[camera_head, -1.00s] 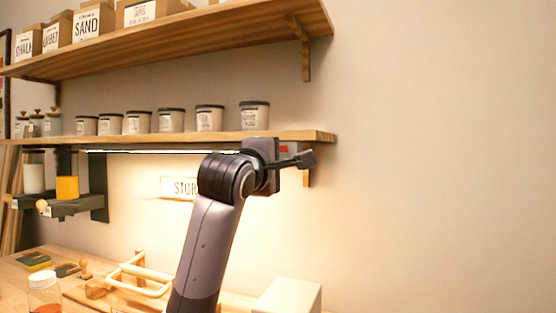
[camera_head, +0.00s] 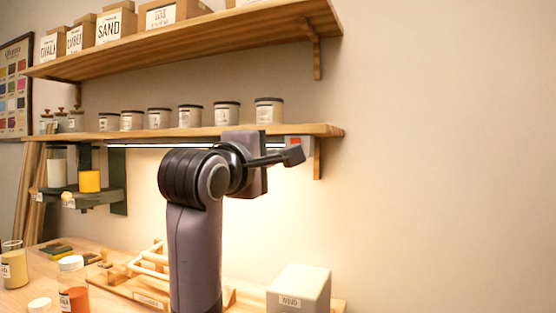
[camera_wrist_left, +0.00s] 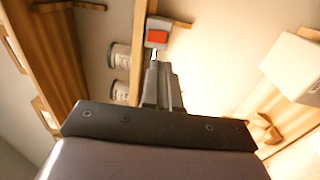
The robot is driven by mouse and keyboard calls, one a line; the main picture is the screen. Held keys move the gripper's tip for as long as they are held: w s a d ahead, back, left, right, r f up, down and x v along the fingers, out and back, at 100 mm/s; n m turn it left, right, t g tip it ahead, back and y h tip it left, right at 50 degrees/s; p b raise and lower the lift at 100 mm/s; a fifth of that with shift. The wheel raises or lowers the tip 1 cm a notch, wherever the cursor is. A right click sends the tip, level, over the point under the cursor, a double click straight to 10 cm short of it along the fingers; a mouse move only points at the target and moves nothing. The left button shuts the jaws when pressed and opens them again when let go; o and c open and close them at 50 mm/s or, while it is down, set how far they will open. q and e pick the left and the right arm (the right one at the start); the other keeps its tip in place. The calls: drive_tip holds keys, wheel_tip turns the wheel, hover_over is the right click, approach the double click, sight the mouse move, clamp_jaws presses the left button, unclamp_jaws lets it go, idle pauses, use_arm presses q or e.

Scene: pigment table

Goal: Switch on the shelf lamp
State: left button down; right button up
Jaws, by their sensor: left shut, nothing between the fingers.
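The shelf lamp (camera_head: 150,146) is a thin bright strip under the lower shelf, and warm light spreads on the wall below it. A small grey switch box with a red rocker (camera_head: 295,141) sits under the shelf's right end. The red rocker also shows in the left wrist view (camera_wrist_left: 157,37), just beyond my fingertips. My left gripper (camera_head: 293,155) is shut and empty, its tips close below the switch in the head view. In the wrist view the tips (camera_wrist_left: 154,56) appear just short of the box; I cannot tell whether they touch. My right gripper is not in view.
The lower shelf (camera_head: 235,131) bears several lidded jars, and a wooden bracket (camera_head: 318,160) stands right of the switch. A white box (camera_head: 300,287), a wooden rack and jars stand on the table below. The wall to the right is clear.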

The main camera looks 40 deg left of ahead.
use_arm(q)
drive_tip(key=shift+v, duration=0.85)
